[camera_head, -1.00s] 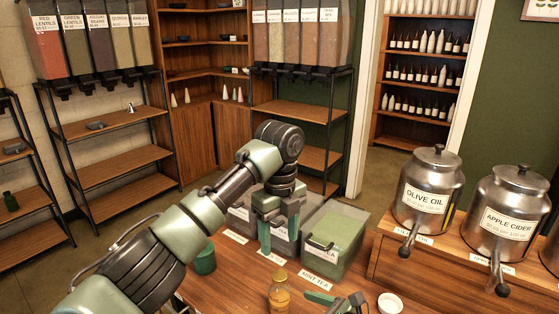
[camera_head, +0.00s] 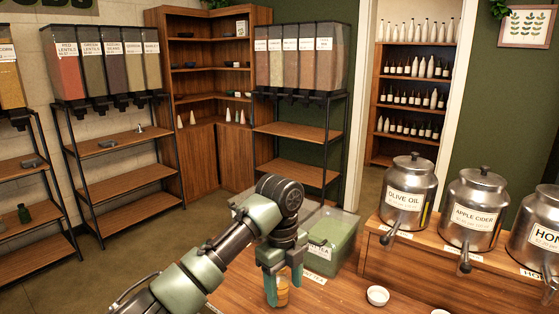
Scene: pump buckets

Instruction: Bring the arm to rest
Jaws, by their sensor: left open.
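My left arm reaches in from the bottom left over the wooden counter (camera_head: 335,294). Its gripper (camera_head: 284,286) points down with its two green fingers apart. A small amber jar (camera_head: 282,291) shows in the gap between the fingers. I cannot tell whether it stands between them or behind them. My right gripper is not in view.
A green tea bin (camera_head: 333,238) stands just behind the gripper, partly hidden by the arm. A small white bowl (camera_head: 377,295) is on the counter to the right. Metal dispensers (camera_head: 411,190) with taps line the raised shelf at right. Floor is open at left.

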